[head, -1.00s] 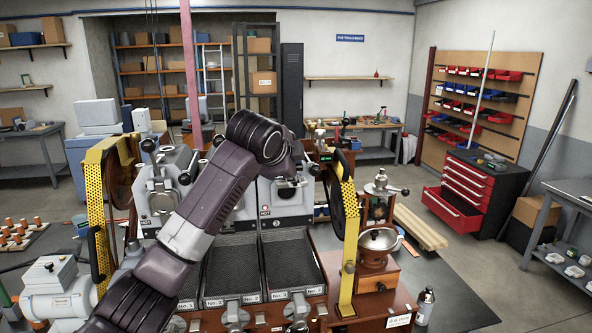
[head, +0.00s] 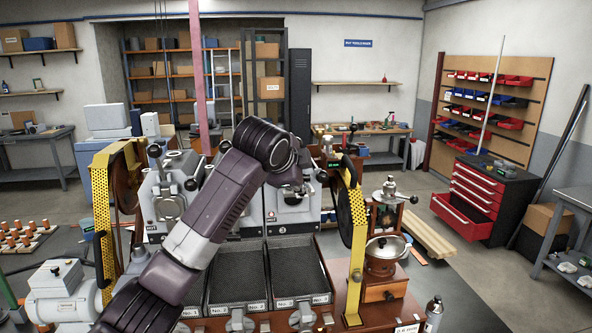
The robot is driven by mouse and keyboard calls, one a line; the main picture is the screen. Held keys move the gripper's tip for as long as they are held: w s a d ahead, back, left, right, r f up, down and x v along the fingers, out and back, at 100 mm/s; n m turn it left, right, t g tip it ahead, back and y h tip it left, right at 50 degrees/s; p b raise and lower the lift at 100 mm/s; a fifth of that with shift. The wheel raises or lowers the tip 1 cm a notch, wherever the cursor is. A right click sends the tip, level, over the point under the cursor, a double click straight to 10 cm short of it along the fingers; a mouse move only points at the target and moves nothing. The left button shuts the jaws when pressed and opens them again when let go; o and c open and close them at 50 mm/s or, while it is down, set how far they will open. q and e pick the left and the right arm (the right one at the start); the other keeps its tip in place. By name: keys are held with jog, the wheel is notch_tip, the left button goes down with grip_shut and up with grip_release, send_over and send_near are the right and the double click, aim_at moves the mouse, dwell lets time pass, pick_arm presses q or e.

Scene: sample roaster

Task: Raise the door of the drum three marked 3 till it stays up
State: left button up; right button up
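The right-hand drum unit (head: 292,208), a pale metal housing with a HOT label, stands above the right tray, whose front edge carries a No. 3 label. I take it for drum three. My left arm comes up from the lower left and bends over in front of this unit. My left gripper (head: 293,182) is at the upper front of the unit, mostly hidden by my own wrist. Its fingers are too small and dark to tell open from shut, or whether they touch the door. The door's position is not clear. My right gripper is not in view.
Mesh cooling trays (head: 295,268) lie in front of the drums. A yellow perforated guard (head: 358,265) rises close to the right, with another guard (head: 103,220) at the left. A coffee grinder (head: 383,265) stands right of the roaster. My arm covers part of the middle drum.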

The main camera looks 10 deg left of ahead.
pick_arm(q)
jog(key=v, duration=1.1)
jog(key=shift+s, duration=0.2)
jog(key=shift+a+r, duration=0.15)
jog(key=s+d+r, duration=0.1)
jog(key=s+r, duration=0.4)
jog(key=r, duration=0.1)
jog(key=shift+d, duration=0.3)
